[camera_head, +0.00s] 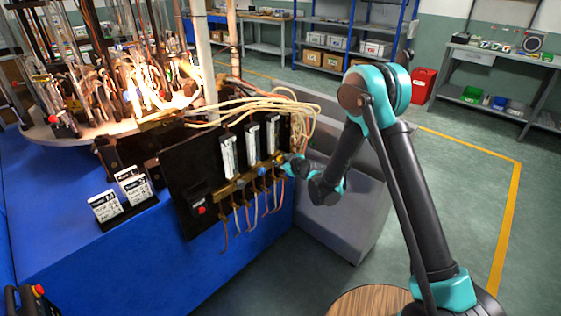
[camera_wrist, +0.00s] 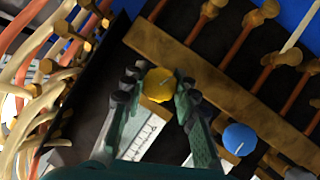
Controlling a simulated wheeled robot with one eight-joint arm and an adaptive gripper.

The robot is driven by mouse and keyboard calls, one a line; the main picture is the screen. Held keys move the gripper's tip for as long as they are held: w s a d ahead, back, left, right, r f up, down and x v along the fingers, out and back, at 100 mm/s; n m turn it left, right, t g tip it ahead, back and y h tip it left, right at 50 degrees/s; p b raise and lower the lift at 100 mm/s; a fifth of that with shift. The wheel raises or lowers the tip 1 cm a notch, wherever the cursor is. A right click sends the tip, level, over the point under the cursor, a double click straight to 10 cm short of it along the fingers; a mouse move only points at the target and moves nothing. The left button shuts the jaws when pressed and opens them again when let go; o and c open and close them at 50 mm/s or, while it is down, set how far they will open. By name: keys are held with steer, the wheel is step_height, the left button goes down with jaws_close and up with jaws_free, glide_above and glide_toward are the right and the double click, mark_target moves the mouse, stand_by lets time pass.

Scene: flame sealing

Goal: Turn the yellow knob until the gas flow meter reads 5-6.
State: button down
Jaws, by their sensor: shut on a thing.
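The yellow knob (camera_wrist: 156,84) sits between my fingertips in the wrist view, on the brass bar (camera_wrist: 205,70). My gripper (camera_wrist: 161,86) is shut on the knob, one finger on each side. In the head view my gripper (camera_head: 287,165) reaches the right end of the black panel (camera_head: 185,185), where the knob is mostly hidden. Three upright flow meters stand on the panel: left (camera_head: 227,155), middle (camera_head: 252,145) and right (camera_head: 272,132). Their scales and floats are too small to read. In the wrist view a meter (camera_wrist: 172,140) is partly hidden behind my fingers.
A blue knob (camera_wrist: 238,139) is close by on the same bar. Pale hoses (camera_wrist: 40,100) crowd the panel's side. Thin tubes (camera_head: 248,215) hang below the bar. A red button (camera_head: 201,210) is at the panel's lower left. Sign cards (camera_head: 107,204) stand on the blue cabinet (camera_head: 150,260).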

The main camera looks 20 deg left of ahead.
steer(key=c, duration=1.2)
jaws_free()
steer(key=shift+o, duration=0.2)
steer(key=v, duration=0.7)
steer(key=shift+s+d, duration=0.2)
steer(key=shift+d, duration=0.05)
steer(key=shift+d+r, duration=0.1)
